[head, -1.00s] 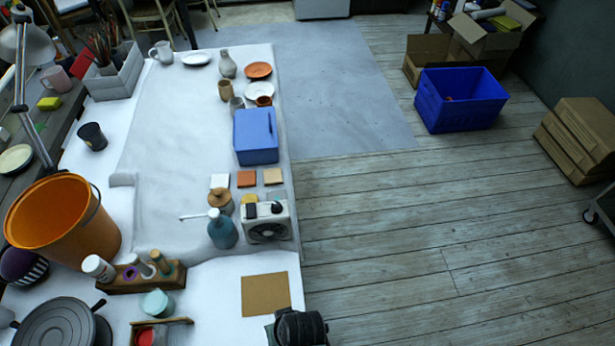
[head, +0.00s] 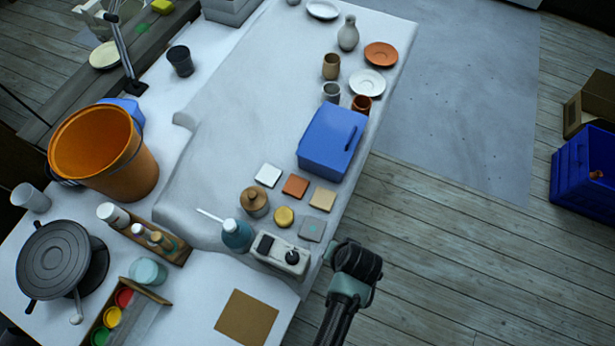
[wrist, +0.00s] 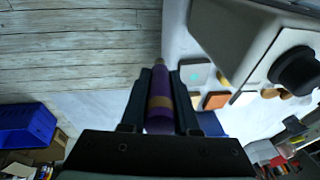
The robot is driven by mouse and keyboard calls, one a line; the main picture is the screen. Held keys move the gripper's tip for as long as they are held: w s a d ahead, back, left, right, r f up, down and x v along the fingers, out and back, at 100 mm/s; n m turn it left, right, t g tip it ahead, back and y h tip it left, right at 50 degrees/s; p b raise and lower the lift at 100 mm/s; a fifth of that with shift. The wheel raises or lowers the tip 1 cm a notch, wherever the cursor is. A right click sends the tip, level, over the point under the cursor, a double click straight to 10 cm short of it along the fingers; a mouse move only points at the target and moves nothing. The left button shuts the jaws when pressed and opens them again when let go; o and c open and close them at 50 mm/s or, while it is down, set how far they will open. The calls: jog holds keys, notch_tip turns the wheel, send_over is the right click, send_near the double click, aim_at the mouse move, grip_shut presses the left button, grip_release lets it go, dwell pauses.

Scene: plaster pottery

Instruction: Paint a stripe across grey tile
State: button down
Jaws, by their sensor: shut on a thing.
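The grey tile (head: 312,228) lies flat near the right edge of the table, in front of a tan tile. A small teal mark shows near its middle. In the wrist view the grey tile (wrist: 194,75) is just right of the fingertips. My gripper (head: 350,256) is just off the table's right edge, to the right of the tile. In the wrist view it is shut on a purple brush-like tool (wrist: 158,112) with a tan band, pointing away from the camera. Its tip appears apart from the tile; contact cannot be seen.
A white device with a dark knob (head: 280,254) stands close in front of the grey tile. White (head: 268,175), orange (head: 295,186) and tan (head: 322,197) tiles lie behind it. A blue box (head: 332,142) stands farther back.

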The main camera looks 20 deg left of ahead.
jog(key=shift+w+a+r+m, duration=0.15)
jog(key=shift+w+a+m, duration=0.6)
jog(key=shift+a, duration=0.85)
jog(key=shift+w+a+r+m, duration=0.15)
jog(key=shift+w+a+m, duration=0.55)
jog(key=shift+a, duration=0.95)
jog(key=shift+w+a+r+m, duration=0.15)
jog(key=shift+w+a+m, duration=0.3)
jog(key=shift+a+m, duration=0.85)
jog(key=shift+a+f+n+b, duration=0.3)
jog(key=shift+f+n+b, duration=0.05)
jog(key=shift+f+b, duration=0.15)
jog(key=shift+d, duration=0.15)
jog(key=shift+h, duration=0.3)
jog(key=shift+w+d+p, duration=0.15)
jog(key=shift+d+p, duration=0.35)
jog(key=shift+d, duration=1.75)
notch_tip(320, 180, up, 4)
jog(key=p, duration=0.4)
jog(key=shift+r, duration=0.25)
